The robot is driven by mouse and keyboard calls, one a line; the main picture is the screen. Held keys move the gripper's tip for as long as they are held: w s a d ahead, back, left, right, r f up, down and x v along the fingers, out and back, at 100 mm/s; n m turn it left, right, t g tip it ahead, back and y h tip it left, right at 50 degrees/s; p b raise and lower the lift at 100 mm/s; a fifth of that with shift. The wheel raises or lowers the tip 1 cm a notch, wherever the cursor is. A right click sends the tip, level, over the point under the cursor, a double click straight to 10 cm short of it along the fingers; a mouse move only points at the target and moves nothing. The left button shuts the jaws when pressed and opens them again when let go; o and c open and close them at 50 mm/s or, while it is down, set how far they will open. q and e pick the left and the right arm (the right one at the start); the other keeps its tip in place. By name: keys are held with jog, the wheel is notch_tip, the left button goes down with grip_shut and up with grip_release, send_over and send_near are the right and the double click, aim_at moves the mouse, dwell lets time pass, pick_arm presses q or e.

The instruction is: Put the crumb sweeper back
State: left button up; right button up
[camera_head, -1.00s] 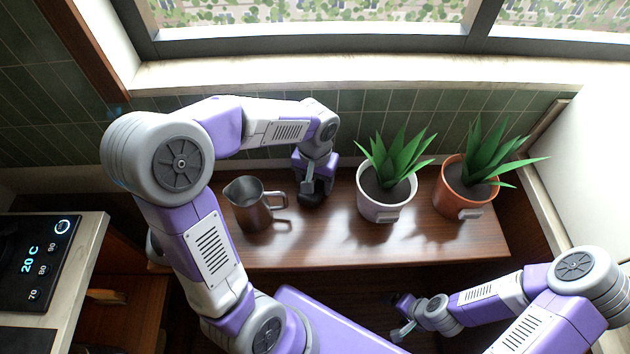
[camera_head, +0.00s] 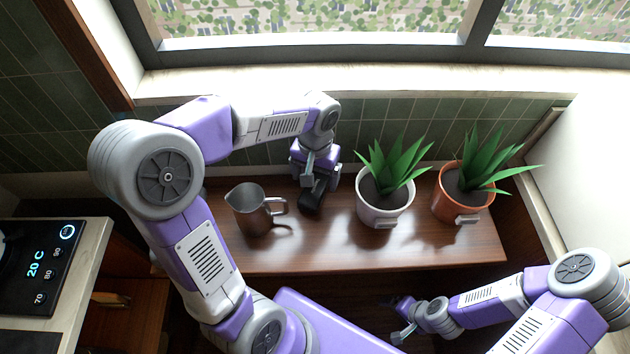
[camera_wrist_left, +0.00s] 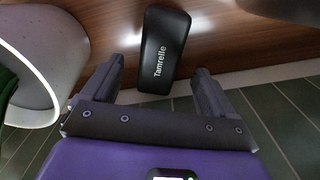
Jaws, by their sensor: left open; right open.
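The crumb sweeper, taken to be the black block lettered "Tamrelle" (camera_wrist_left: 165,48), lies on the wooden shelf (camera_head: 400,248). In the head view the black block (camera_head: 312,201) shows partly below my left gripper (camera_head: 318,182), between the metal pitcher and the white pot. In the left wrist view my left gripper (camera_wrist_left: 160,72) is open, its two fingers apart on either side of the block's near end. I see a gap on both sides and no grip on it. My right gripper (camera_head: 403,318) is open and empty in front of the shelf's front edge.
A metal pitcher (camera_head: 252,214) stands left of the block. A white potted plant (camera_head: 385,212) and an orange potted plant (camera_head: 462,205) stand to its right. The white pot (camera_wrist_left: 50,60) is close in the left wrist view. Green tiles rise behind. The shelf's front strip is clear.

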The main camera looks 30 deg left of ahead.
aim_at(315, 187)
pick_arm(q)
notch_tip(315, 187, up, 7)
jog(key=p, duration=0.1)
jog(key=shift+p, duration=0.35)
jog(key=shift+s+f, duration=0.1)
